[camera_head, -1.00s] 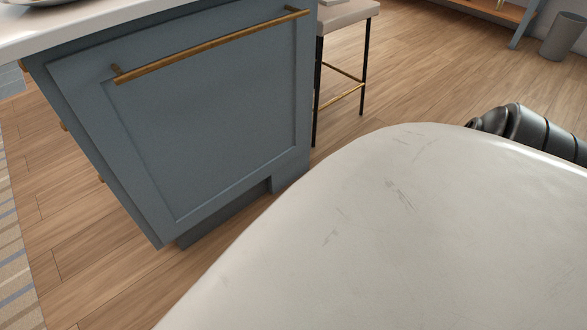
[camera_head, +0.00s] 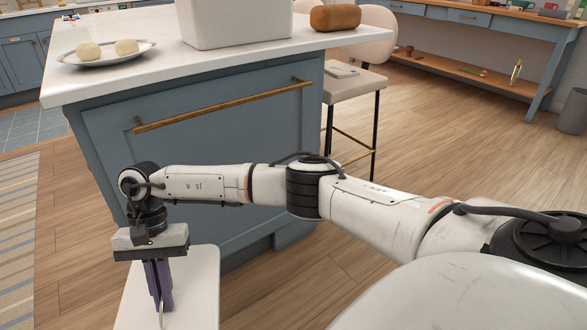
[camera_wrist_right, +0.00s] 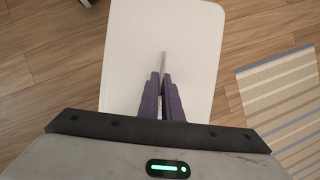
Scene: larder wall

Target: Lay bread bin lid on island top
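My right gripper (camera_head: 160,300) hangs in front of the island's near side, its purple fingers pointing down. In the right wrist view its fingers (camera_wrist_right: 162,98) are close together on a thin grey handle (camera_wrist_right: 164,62) that stands up from a white, round-cornered panel, the bread bin lid (camera_wrist_right: 190,35). The lid (camera_head: 200,290) is below the island top (camera_head: 110,75), and its near part is cut off in the head view. A white bin (camera_head: 240,22) stands on the island top; its upper part is out of frame. My left gripper is not in view.
A plate (camera_head: 75,60) with two pale rolls is at the island's left, and a brown loaf (camera_head: 335,17) is at its right. Bare top lies in front of the bin. A stool (camera_head: 355,82) stands to the right. A brass rail (camera_head: 225,107) runs along the island front.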

